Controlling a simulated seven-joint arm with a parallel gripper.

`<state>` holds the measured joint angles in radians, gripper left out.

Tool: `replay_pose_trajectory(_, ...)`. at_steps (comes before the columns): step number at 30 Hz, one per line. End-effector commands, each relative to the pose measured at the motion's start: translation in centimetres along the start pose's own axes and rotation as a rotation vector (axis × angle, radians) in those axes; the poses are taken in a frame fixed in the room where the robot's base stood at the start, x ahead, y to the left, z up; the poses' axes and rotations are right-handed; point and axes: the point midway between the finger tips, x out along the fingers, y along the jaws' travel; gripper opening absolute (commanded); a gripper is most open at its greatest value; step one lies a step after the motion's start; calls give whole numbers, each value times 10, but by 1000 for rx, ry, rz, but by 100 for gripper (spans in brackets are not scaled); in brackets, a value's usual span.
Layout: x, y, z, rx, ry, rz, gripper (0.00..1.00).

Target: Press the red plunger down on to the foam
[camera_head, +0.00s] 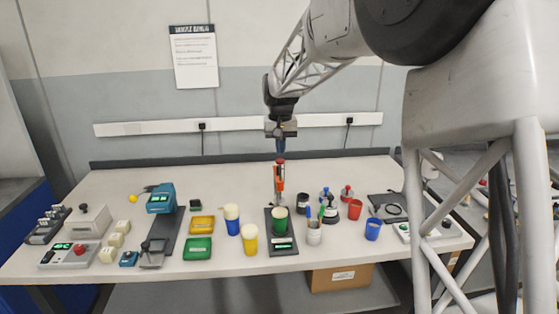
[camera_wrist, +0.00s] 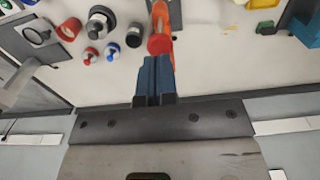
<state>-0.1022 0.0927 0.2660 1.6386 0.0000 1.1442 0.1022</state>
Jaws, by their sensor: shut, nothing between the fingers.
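The red plunger (camera_head: 280,169) stands upright, an orange-red piece over a thin metal stem at the back of a black stand (camera_head: 270,238). Its round red top (camera_wrist: 160,44) also shows in the wrist view, just beyond my fingertips. A green cup (camera_head: 280,222) stands on the stand in front of the stem, with a lit green display below it. My gripper (camera_head: 281,149) is shut and empty, pointing down right above the plunger top. Whether the fingertips touch it I cannot tell. I cannot make out the foam.
Blue-white (camera_head: 232,222) and yellow (camera_head: 250,243) cups stand left of the stand. A pen holder (camera_head: 314,235), a black jar (camera_head: 303,203) and small knobbed weights are close on the right. Red (camera_head: 355,209) and blue (camera_head: 372,230) cups stand farther right.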

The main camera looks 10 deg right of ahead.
Motion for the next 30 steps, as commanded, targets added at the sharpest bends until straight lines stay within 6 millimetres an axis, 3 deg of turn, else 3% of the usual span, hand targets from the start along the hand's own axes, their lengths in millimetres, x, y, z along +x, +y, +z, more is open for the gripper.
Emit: replay_pose_trajectory(30, 17, 0, 0, 0, -1, 0, 0)
